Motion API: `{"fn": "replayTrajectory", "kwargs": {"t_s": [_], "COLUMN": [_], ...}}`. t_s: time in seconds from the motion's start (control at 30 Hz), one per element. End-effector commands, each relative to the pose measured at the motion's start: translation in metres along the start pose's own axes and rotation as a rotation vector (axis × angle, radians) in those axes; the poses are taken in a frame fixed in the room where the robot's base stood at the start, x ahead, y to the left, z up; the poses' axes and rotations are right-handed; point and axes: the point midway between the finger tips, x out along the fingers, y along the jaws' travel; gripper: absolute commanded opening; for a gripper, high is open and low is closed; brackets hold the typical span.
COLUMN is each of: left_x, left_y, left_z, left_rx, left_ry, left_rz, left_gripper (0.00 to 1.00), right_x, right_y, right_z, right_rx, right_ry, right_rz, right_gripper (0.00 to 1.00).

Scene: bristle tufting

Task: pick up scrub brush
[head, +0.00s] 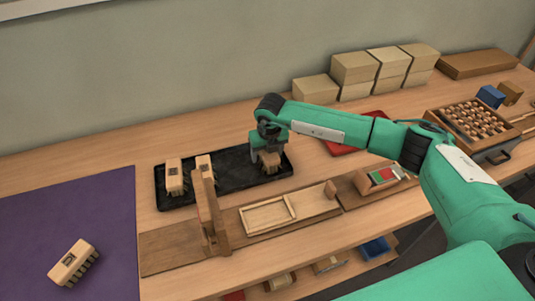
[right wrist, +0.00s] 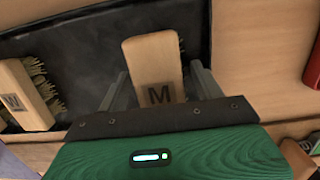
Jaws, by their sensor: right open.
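A wooden scrub brush (head: 270,164) stands at the right end of the black tray (head: 235,182). In the right wrist view this brush (right wrist: 153,62) has a pale wooden block marked "M", and dark bristles show at its far right edge. My right gripper (head: 267,153) is open over it, with one finger on each side of the block. Visible gaps separate the fingers from the wood. Two similar brushes, one on the left (head: 174,178) and one beside it (head: 204,166), stand at the tray's left. Another brush (head: 73,263) lies on the purple mat (head: 95,215). My left gripper is out of view.
A wooden upright stand (head: 209,215) rises in front of the tray. A shallow wooden tray (head: 268,214) lies to its right. Several cardboard boxes (head: 353,68) stand at the back, near a red object (head: 343,148). A crate of pegs (head: 478,122) is at the right.

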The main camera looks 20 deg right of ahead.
Motion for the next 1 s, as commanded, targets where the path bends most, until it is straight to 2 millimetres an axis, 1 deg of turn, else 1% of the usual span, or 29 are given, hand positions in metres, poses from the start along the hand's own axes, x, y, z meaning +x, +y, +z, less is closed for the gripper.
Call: {"fn": "replayTrajectory", "kwargs": {"t_s": [0.43,0.73,0.93,0.97,1.0], "left_x": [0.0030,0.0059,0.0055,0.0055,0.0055], "left_y": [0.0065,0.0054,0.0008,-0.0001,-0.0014], "left_z": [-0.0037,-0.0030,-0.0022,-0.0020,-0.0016], "left_rx": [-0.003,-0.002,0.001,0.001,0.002], "left_ry": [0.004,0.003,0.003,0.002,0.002], "left_rz": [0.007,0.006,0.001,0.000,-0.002], "left_gripper": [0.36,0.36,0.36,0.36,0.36], "right_x": [0.0024,0.0047,0.0044,0.0044,0.0044], "right_y": [0.0000,-0.0001,-0.0001,-0.0001,-0.0001], "right_z": [-0.0004,-0.0007,-0.0007,-0.0007,-0.0007], "right_rx": [0.000,0.000,0.000,0.000,0.000], "right_ry": [0.000,-0.001,0.000,0.000,0.000], "right_rz": [0.000,0.000,0.000,0.000,0.000], "right_gripper": [0.67,0.67,0.67,0.63,0.56]}}
